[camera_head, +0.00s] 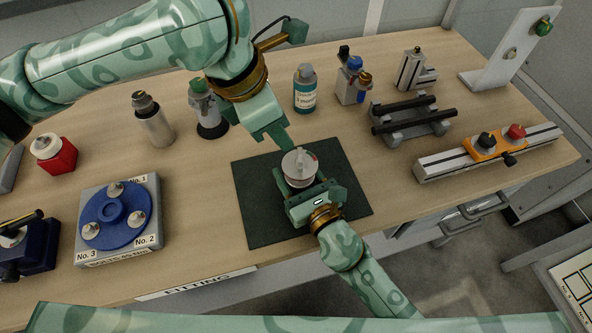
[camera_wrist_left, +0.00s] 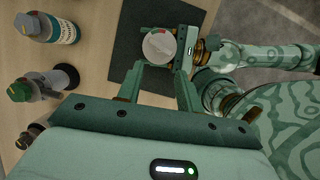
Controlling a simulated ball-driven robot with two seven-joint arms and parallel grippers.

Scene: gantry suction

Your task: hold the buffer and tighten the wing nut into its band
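The buffer (camera_head: 299,167) is a pale grey round piece with a small red mark on its top, upright over the dark green mat (camera_head: 256,214). It also shows in the left wrist view (camera_wrist_left: 159,46). My right gripper (camera_head: 303,176) comes in from below, its fingers around the buffer's sides, apparently shut on it; the contact is partly hidden. My left gripper (camera_head: 284,142) is just above and beyond the buffer. Its fingers (camera_wrist_left: 157,72) are apart, with nothing visible between them, pointing toward the buffer. The wing nut is too small to make out.
A blue turntable with several cones (camera_head: 112,213) and a red jar (camera_head: 54,154) stand left. A labelled bottle (camera_head: 305,92) and grey canister (camera_head: 152,122) stand behind. A black-railed stand (camera_head: 412,119) and an orange slide block (camera_head: 496,145) lie right. The mat's edges are free.

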